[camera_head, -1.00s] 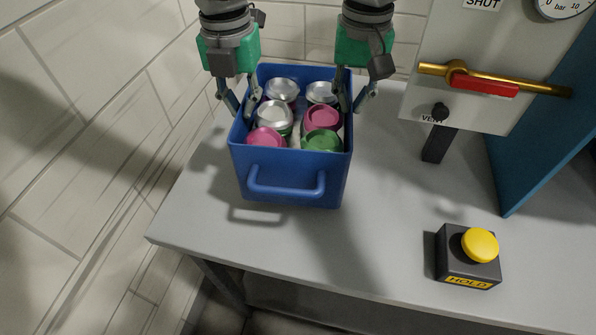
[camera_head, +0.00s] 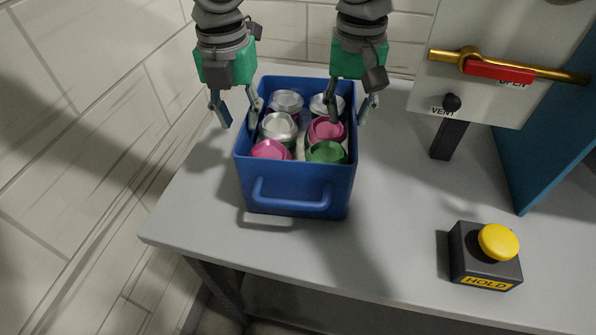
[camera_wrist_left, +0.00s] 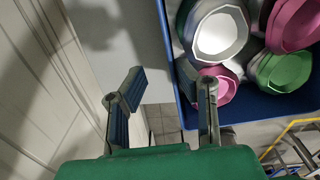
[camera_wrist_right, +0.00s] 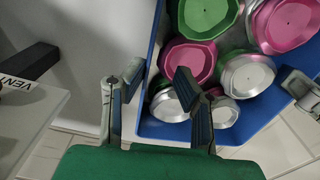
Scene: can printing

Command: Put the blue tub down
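The blue tub (camera_head: 297,186) stands upright on the grey table, its front handle facing me. It appears to rest on the top. It holds several cans with silver, pink and green lids. My left gripper (camera_head: 237,108) is open at the tub's left wall, one finger outside and one over the inside. My right gripper (camera_head: 350,106) is open at the right wall, one finger on each side. The right wrist view shows its fingers (camera_wrist_right: 155,90) apart too. Contact with the walls cannot be told.
A black box with a yellow HOLD button (camera_head: 497,242) stands at the front right. A panel with a red-handled brass valve (camera_head: 500,71) and a VENT knob (camera_head: 452,102) stands behind it. A tiled wall is at left.

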